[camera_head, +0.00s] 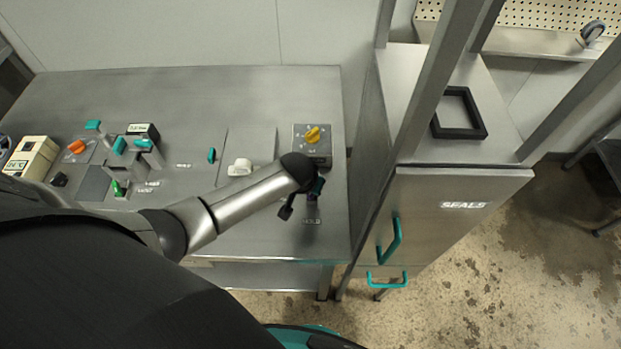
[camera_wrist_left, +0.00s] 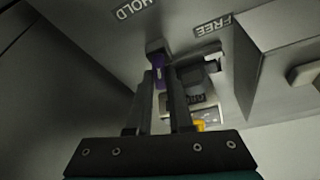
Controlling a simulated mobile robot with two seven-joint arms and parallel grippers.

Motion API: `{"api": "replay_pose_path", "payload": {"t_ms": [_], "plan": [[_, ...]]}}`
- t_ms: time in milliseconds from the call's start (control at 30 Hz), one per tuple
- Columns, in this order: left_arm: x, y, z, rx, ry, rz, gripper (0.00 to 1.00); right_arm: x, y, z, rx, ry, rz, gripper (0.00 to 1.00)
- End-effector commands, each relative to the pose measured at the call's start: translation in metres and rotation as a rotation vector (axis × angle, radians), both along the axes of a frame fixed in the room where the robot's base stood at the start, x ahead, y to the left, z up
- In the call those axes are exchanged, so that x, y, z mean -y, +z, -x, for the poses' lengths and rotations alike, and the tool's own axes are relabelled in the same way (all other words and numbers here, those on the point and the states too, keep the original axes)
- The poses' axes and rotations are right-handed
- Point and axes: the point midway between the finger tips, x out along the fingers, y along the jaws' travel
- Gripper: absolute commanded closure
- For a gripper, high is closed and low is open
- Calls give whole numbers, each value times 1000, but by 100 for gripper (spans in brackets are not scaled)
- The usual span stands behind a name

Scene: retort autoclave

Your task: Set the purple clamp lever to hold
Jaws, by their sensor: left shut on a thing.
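The purple clamp lever (camera_wrist_left: 158,68) is in the left wrist view, partly hidden between the fingers of my left gripper (camera_wrist_left: 161,80). The gripper is shut on it. The HOLD label (camera_wrist_left: 137,9) is at the top, left of the lever, and the FREE label (camera_wrist_left: 214,25) is to its right. In the head view my left gripper (camera_head: 313,192) is at the right front of the steel bench, just above the HOLD label (camera_head: 311,221). My arm hides the lever there. My right gripper is not in view.
A yellow rotary knob (camera_head: 312,135) sits just behind my gripper. A white knob (camera_head: 240,167) and teal switches are on the bench (camera_head: 220,90) to the left. The SEALS cabinet (camera_head: 460,205) with teal handles stands close on the right.

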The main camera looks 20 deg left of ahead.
Motion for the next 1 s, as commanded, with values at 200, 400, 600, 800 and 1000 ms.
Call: {"api": "replay_pose_path", "payload": {"t_ms": [200,400,600,800,1000], "plan": [[4,1,1,-4,177,5,100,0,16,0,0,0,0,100],[4,0,0,-4,293,3,100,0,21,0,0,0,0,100],[3,0,0,-3,359,1,100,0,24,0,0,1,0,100],[3,0,0,-1,385,1,100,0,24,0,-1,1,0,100],[3,-1,-1,-1,389,1,100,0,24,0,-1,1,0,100]]}}
